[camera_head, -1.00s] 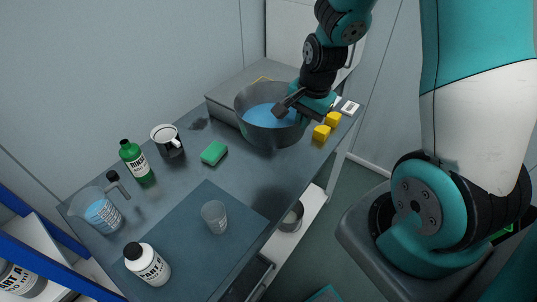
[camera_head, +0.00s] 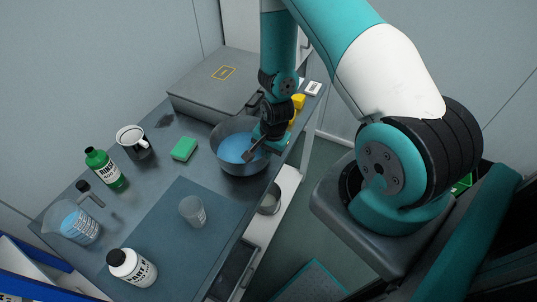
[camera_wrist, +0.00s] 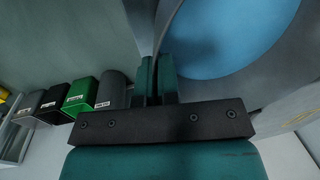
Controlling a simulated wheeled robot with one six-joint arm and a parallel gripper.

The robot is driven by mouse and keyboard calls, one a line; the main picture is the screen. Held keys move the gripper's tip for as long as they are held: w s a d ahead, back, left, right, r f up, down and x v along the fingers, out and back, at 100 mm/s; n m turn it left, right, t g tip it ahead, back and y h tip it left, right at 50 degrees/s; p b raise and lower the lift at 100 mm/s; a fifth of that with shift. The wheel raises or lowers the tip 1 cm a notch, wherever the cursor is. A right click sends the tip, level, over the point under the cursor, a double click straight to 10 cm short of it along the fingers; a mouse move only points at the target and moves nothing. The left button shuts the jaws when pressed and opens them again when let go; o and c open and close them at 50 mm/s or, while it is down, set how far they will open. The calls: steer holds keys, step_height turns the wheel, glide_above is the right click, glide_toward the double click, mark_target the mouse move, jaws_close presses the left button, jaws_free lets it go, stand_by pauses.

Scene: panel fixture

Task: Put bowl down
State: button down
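The grey bowl (camera_head: 224,160) with blue liquid (camera_head: 236,148) inside is at the right part of the dark table, in front of the grey box. It looks upright. My gripper (camera_head: 252,152) is at its right rim, reaching down from above. In the wrist view my gripper's two teal fingers (camera_wrist: 155,82) are close together with the bowl's thin rim between them. The blue liquid (camera_wrist: 225,35) fills the upper right there. Whether the bowl's base touches the table cannot be told.
A grey box (camera_head: 205,98) stands behind the bowl. A green sponge (camera_head: 183,149), a mug (camera_head: 133,142) and a green bottle (camera_head: 104,168) are to the left. A clear cup (camera_head: 192,211) stands on the mat (camera_head: 185,250). Yellow blocks (camera_head: 298,101) sit behind my gripper, near the table's right edge.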

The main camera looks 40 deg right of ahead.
steer(key=shift+f, duration=1.3)
steer(key=shift+f, duration=0.2)
steer(key=c, duration=1.4)
jaws_free()
steer(key=shift+o, duration=0.2)
steer(key=shift+r, duration=0.15)
